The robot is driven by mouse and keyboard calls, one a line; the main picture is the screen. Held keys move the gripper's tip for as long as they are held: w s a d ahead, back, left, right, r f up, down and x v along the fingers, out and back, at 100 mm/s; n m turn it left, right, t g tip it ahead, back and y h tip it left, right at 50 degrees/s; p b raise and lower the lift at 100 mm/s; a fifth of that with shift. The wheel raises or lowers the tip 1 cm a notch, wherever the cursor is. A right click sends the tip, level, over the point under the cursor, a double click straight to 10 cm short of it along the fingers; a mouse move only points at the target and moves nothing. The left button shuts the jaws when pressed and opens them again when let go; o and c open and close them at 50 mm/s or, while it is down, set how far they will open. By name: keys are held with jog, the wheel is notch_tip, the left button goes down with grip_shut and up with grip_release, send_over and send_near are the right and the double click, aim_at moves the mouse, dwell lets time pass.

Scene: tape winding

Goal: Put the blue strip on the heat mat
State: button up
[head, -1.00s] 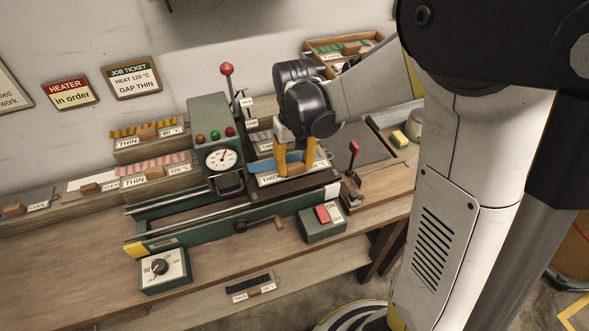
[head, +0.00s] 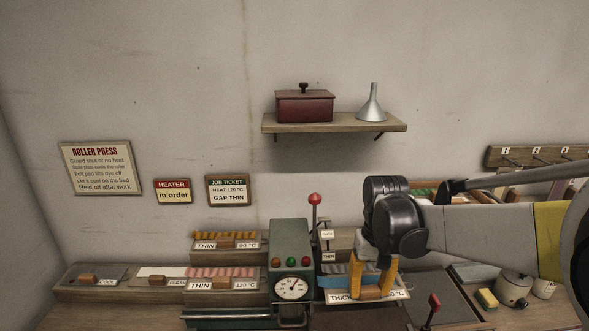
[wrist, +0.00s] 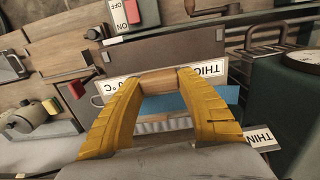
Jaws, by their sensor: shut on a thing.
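The blue strip (head: 336,282) is between my fingers, behind the THICK label (head: 392,296); it also shows in the wrist view (wrist: 232,98). My gripper (head: 372,292) is shut on its wooden handle, and the wrist view shows both yellow fingers (wrist: 158,82) on that handle. I cannot tell whether the strip is lifted clear of the rack. A dark flat plate (head: 452,292) lies to the right of my gripper; I cannot tell whether it is the heat mat.
The green press (head: 291,252) with its dial stands just left of my gripper. Trays of yellow (head: 226,236) and pink (head: 222,272) strips stand farther left. A red-topped lever (head: 433,303), a sponge (head: 487,298) and a pot (head: 514,288) are to the right.

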jog(key=shift+w+a, duration=0.2)
jog(key=shift+a, duration=0.2)
jog(key=f, duration=0.1)
jog(key=w+f, duration=0.1)
jog(key=f, duration=0.1)
jog(key=w+f, duration=0.1)
jog(key=shift+w+f, duration=0.25)
jog(key=shift+f, duration=0.15)
jog(key=s+r, duration=0.1)
jog(key=r, duration=0.2)
jog(key=s+r, duration=0.1)
jog(key=r, duration=0.1)
jog(key=shift+s, duration=0.35)
jog(key=shift+w+f, duration=0.1)
